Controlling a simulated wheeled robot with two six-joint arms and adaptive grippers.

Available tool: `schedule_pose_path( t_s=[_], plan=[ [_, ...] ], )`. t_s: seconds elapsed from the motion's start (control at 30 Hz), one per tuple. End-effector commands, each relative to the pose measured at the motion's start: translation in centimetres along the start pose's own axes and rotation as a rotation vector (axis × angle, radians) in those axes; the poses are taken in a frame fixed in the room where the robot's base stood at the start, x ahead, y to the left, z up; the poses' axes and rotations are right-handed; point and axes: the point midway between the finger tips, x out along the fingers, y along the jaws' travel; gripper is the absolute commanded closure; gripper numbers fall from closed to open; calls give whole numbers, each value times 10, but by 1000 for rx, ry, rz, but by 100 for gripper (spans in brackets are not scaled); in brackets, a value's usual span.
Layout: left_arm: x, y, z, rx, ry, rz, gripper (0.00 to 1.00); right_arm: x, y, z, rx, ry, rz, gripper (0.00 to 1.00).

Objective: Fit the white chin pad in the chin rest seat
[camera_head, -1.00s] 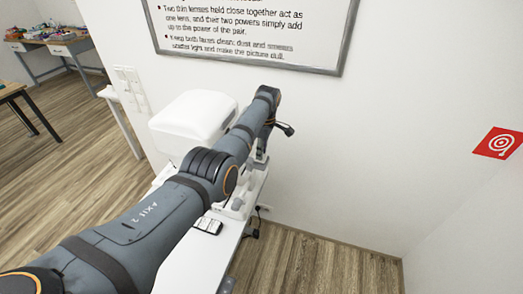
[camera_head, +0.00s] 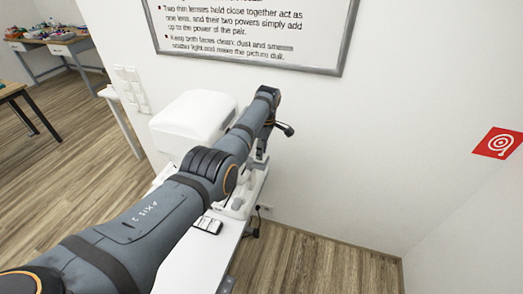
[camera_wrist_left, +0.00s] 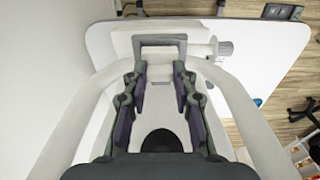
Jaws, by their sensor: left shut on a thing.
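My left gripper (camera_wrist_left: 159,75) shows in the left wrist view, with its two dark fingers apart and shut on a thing. A pale surface, seemingly the white chin pad (camera_wrist_left: 160,73), shows between the fingertips; its outline is hard to make out. Just beyond the fingertips is a grey frame (camera_wrist_left: 160,41), apparently the chin rest seat, between the arms of a white frame. I cannot tell whether the pad touches it. In the head view my left arm crosses the picture and largely hides the gripper and the chin rest. My right gripper is not in view.
A bulky white instrument (camera_head: 190,120) stands left of my arm on a white table (camera_head: 205,260). A small dark-faced device (camera_head: 208,225) lies on the table. The wall with a framed poster (camera_head: 250,30) is close behind. The floor at right is clear.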

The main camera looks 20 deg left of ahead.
Motion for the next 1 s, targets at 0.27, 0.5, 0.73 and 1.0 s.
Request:
schedule_pose_path(
  t_s=[0.27,0.5,0.73,1.0],
  plan=[
    [4,0,0,0,0,0,95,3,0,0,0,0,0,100],
    [10,0,1,0,0,1,95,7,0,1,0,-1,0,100],
    [11,0,1,0,0,1,95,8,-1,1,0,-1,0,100],
    [11,0,1,0,0,0,53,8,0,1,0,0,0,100]
  ],
)
